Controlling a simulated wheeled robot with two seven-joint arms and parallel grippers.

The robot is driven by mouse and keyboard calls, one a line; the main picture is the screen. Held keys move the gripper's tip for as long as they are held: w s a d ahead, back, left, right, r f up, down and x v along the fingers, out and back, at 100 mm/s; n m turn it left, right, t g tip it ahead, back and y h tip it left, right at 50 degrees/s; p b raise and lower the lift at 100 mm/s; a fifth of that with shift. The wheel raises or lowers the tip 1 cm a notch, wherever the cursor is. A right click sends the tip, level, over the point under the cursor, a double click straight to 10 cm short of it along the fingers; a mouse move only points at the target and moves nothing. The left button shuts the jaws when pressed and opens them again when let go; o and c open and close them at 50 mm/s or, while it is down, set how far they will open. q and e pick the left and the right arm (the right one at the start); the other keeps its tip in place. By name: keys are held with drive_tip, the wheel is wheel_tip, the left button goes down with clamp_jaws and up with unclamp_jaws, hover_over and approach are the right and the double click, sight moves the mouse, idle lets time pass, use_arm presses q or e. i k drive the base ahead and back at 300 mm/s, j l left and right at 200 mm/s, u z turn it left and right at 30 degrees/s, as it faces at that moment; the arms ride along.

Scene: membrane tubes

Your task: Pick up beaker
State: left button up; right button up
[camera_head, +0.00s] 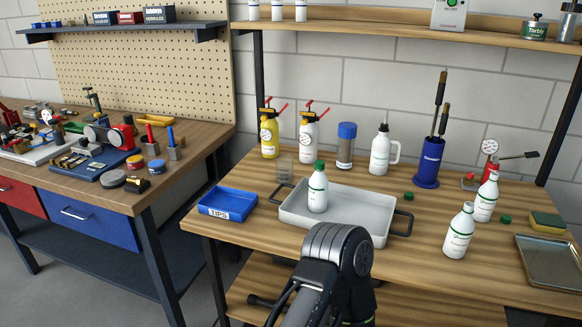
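A clear, see-through beaker (285,168) stands upright on the wooden bench, just behind the back left corner of the white tray. It looks empty, and its outline is faint against the wood. A dark arm link of mine rises at the bottom middle, in front of the bench and well short of the beaker. I cannot make out the fingers of either gripper. Nothing touches the beaker.
A white tray (370,232) holds a green-capped bottle (318,188). A blue TIPS bin (228,203) stands left of it. Yellow (269,137) and white (309,138) sprayers stand behind the beaker, a blue-capped jar (346,148) to its right. Two uncapped bottles stand further right.

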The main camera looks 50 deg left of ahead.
sight(285, 164)
drive_tip(key=k+j, duration=0.15)
drive_tip(key=j, duration=0.25)
drive_tip(key=k+j+z, duration=0.1)
drive_tip(key=j, duration=0.25)
drive_tip(key=k+j, duration=0.15)
drive_tip(key=j, duration=0.25)
drive_tip(key=k+j, duration=0.15)
drive_tip(key=j, duration=0.2)
drive_tip(key=k+j+z, duration=0.1)
drive_tip(key=j, duration=0.3)
drive_tip(key=k+j, duration=0.2)
drive_tip(key=j, duration=0.15)
drive_tip(key=k+j, duration=0.15)
drive_tip(key=j, duration=0.2)
drive_tip(key=z, duration=0.05)
